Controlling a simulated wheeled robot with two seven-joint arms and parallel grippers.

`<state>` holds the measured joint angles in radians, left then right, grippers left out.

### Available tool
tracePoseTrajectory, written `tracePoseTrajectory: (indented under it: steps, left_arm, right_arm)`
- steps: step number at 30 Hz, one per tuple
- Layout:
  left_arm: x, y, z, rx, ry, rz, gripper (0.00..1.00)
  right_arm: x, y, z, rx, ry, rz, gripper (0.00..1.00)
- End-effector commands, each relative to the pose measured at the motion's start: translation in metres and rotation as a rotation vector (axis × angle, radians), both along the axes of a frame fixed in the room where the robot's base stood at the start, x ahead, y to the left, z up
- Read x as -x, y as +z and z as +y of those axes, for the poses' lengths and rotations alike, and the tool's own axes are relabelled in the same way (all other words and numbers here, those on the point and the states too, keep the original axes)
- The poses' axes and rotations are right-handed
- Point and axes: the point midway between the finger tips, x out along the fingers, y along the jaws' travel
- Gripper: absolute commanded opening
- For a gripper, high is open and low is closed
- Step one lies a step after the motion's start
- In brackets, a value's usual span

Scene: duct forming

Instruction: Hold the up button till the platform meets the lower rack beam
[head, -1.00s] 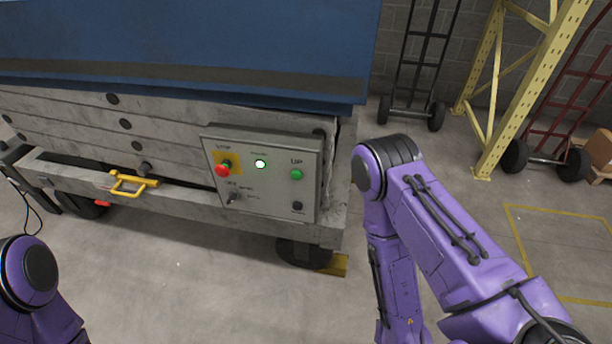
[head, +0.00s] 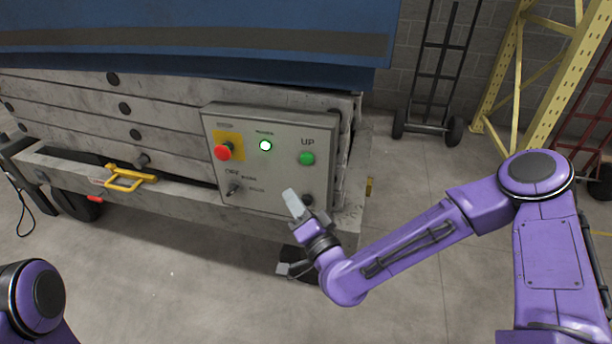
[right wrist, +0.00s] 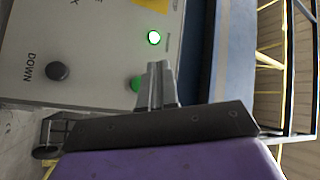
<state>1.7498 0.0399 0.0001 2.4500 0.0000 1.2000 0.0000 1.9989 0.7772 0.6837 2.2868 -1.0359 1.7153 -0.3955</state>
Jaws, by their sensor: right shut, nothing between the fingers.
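The green UP button (head: 307,158) is on the grey control panel (head: 270,185) on the side of the lift. It also shows in the right wrist view (right wrist: 136,84), partly behind my fingers. My right gripper (head: 292,204) is shut and empty, in front of the panel's lower edge, below and left of the UP button in the head view. I cannot tell whether it touches the panel. The dark DOWN button (right wrist: 58,71) shows in the right wrist view. The blue platform (head: 200,25) sits above the folded lift stack. The lower rack beam cannot be made out. My left gripper is out of view.
The panel also has a red stop button (head: 223,152), a lit lamp (head: 265,145) and a key switch (head: 233,189). A yellow handle (head: 128,178) projects from the lift's frame. A yellow rack upright (head: 553,85) and a black hand truck (head: 430,90) stand behind, right.

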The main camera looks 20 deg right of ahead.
Motion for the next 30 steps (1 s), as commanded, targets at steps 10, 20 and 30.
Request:
tracePoseTrajectory:
  steps: [10,20,30]
  left_arm:
    - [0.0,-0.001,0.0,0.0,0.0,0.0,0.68]
    - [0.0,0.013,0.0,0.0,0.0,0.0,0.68]
    - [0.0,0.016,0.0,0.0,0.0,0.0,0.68]
  right_arm:
    - [-0.002,0.008,-0.002,-0.008,-0.005,-0.027,0.0]
    - [-0.028,0.011,-0.02,-0.006,-0.009,-0.026,0.0]
    - [-0.065,0.007,-0.045,-0.005,-0.006,-0.026,0.0]
